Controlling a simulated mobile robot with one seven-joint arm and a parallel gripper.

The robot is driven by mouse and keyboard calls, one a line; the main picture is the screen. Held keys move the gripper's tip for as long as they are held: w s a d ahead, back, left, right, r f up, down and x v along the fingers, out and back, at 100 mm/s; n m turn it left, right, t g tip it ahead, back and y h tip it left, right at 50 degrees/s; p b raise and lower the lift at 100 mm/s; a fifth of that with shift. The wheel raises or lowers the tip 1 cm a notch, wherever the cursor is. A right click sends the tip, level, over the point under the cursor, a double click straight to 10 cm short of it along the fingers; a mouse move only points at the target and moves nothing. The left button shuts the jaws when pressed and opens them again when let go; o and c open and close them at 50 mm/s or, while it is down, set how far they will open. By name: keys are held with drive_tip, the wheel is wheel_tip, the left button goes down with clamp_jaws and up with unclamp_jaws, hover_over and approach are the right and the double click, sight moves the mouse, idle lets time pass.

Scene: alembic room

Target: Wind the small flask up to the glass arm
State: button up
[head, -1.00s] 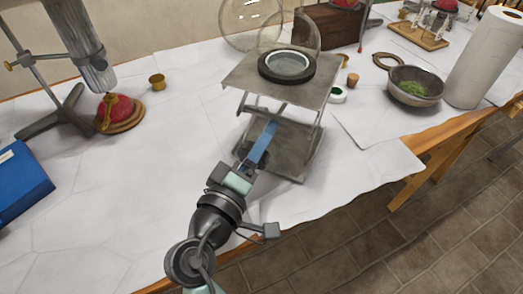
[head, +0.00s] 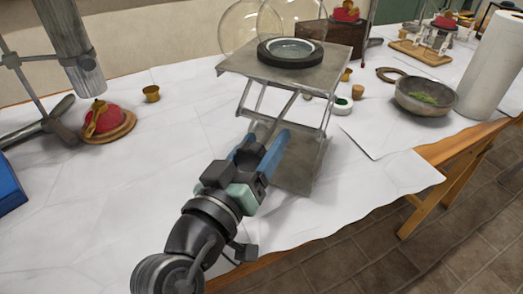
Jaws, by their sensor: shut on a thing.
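A grey metal lab jack (head: 232,68) stands on the white-covered table, its top plate raised on crossed legs. On the plate lies a dark ring (head: 265,55) with a pale centre. A clear round glass flask (head: 291,14) shows above the ring, its top cut off by the frame. I cannot make out the glass arm. My gripper (head: 262,142) has its blue fingers at the near side of the jack, below the top plate. It is shut on a part of the jack's winding screw or knob, mostly hidden between the fingers.
A larger glass globe (head: 234,28) stands behind. Left are a red object on a wooden disc (head: 122,131), a brass cup (head: 151,93) and a blue box (head: 10,188). Right are a bowl (head: 420,105) and a paper roll (head: 492,65). The table's front left is clear.

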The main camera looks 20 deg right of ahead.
idle(0.4)
drive_tip(key=o, duration=1.4)
drive_tip(key=p+v, duration=0.1)
drive_tip(key=v, duration=1.2)
